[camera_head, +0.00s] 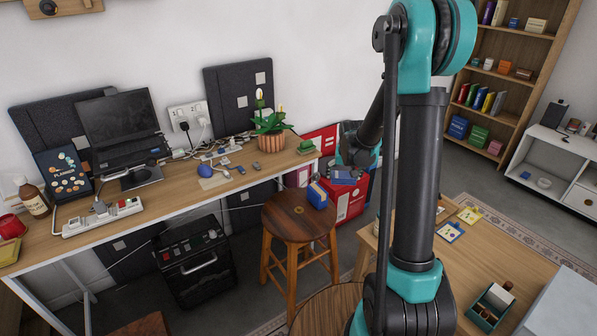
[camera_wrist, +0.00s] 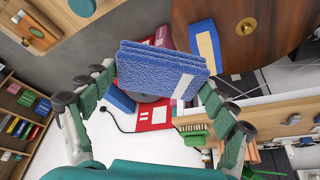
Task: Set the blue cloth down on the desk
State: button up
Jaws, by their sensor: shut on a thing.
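The blue cloth (camera_wrist: 160,68) is a folded, textured stack in the wrist view. My gripper (camera_wrist: 158,84) is shut on it, with one finger at each side edge. In the head view the cloth (camera_head: 343,174) shows small beside my gripper, past the right end of the desk and above the floor-level red boxes. The desk (camera_head: 180,197) is a long wooden top along the wall at the left. Its edge also shows at the lower right of the wrist view (camera_wrist: 272,128). The cloth is apart from the desk.
A round stool (camera_head: 297,220) with a blue and yellow box (camera_head: 317,195) stands before the desk's right end.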

aim_at(167, 199)
jog(key=u, duration=1.1)
